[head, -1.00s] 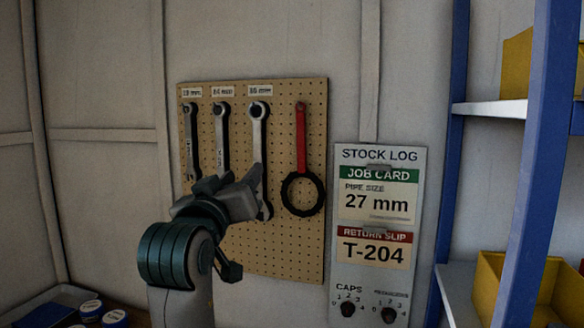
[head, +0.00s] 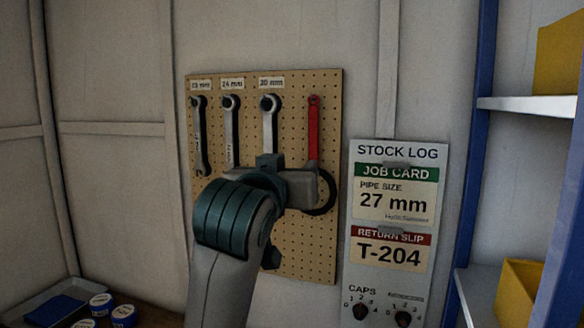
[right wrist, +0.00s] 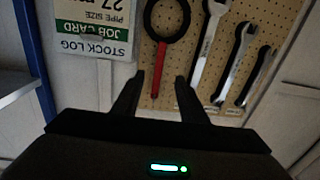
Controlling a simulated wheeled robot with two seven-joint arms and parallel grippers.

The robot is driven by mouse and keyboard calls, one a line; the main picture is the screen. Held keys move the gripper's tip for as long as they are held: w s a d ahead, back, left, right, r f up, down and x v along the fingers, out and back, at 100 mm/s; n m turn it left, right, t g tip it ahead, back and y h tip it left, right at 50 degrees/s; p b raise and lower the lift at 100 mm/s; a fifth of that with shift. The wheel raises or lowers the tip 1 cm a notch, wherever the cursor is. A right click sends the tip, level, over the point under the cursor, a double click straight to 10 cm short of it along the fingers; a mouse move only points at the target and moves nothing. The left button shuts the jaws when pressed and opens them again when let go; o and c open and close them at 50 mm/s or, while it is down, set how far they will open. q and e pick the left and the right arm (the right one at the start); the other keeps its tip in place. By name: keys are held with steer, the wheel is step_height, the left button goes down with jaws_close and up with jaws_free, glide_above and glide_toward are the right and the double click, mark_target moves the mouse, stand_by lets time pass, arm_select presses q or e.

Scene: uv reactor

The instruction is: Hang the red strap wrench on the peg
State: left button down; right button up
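The red strap wrench (head: 313,128) is on the pegboard at the far right of the tool row, upright, with its red handle up and black ring (head: 327,197) down. Its peg is too small to make out. My right gripper (head: 312,188) is in front of the wrench and hides part of the ring and lower handle. In the right wrist view, the gripper (right wrist: 159,80) is open, and the red handle (right wrist: 158,72) shows between its fingers, apart from both. That view is upside down. My left gripper is not in view.
Several grey wrenches (head: 270,125) hang left on the pegboard (head: 300,250). A stock log panel (head: 395,152) is close on the right, and a blue-framed shelf (head: 485,120) stands beyond it. Tins (head: 101,304) and a tray (head: 40,308) are at lower left.

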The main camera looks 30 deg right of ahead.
mark_target(313, 153)
steer(key=p+x, duration=0.7)
steer(key=x, duration=0.8)
steer(key=shift+r, duration=0.1)
steer(key=shift+w+d, duration=0.35)
jaws_close()
jaws_free()
steer(key=shift+s+a, duration=0.1)
steer(key=shift+a, duration=0.05)
